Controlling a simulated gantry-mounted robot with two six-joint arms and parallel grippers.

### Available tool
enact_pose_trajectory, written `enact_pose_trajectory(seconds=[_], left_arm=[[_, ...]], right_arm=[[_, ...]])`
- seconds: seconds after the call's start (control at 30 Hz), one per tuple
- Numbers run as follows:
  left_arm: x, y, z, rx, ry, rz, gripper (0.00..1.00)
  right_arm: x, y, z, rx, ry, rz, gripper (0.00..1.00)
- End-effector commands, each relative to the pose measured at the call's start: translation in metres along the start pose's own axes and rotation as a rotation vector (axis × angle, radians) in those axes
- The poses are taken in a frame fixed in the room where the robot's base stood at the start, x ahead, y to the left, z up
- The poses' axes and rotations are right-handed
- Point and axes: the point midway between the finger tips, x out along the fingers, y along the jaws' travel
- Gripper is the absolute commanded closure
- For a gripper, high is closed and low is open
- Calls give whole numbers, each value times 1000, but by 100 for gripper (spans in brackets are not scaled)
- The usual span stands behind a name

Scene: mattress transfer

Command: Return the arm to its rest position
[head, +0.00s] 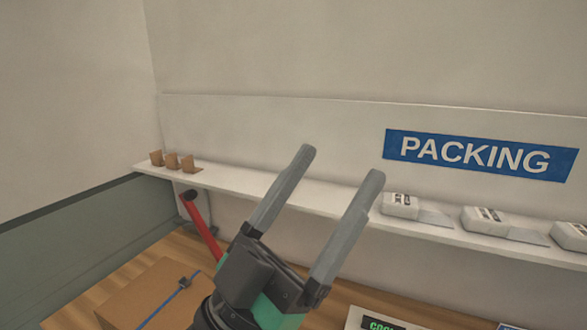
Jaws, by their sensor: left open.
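My left gripper (340,168) is large in the lower middle of the head view. Its two grey fingers point up and to the right, wide apart, with nothing between them. It is open and shows in front of the white shelf. My right gripper is not in view.
A white shelf (250,187) runs along the wall, with small brown pieces (172,161) at left and white packs (401,206) at right. A blue PACKING sign (480,155) hangs above. A cardboard box (150,292) and a red bar (203,230) are at lower left.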

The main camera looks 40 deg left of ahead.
Motion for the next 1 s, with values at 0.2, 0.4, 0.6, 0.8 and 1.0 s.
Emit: enact_pose_trajectory(seconds=[0.2,0.4,0.6,0.8,1.0], left_arm=[[5,-12,-52,-26,42,-64,17],[6,-12,-51,-25,38,-64,17],[29,-14,-74,-24,38,-63,17],[91,-19,-136,-24,38,-63,17],[157,-25,-201,-24,38,-62,17]], right_arm=[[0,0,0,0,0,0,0],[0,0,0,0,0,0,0],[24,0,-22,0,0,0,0],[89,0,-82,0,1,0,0],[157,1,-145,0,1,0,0]])
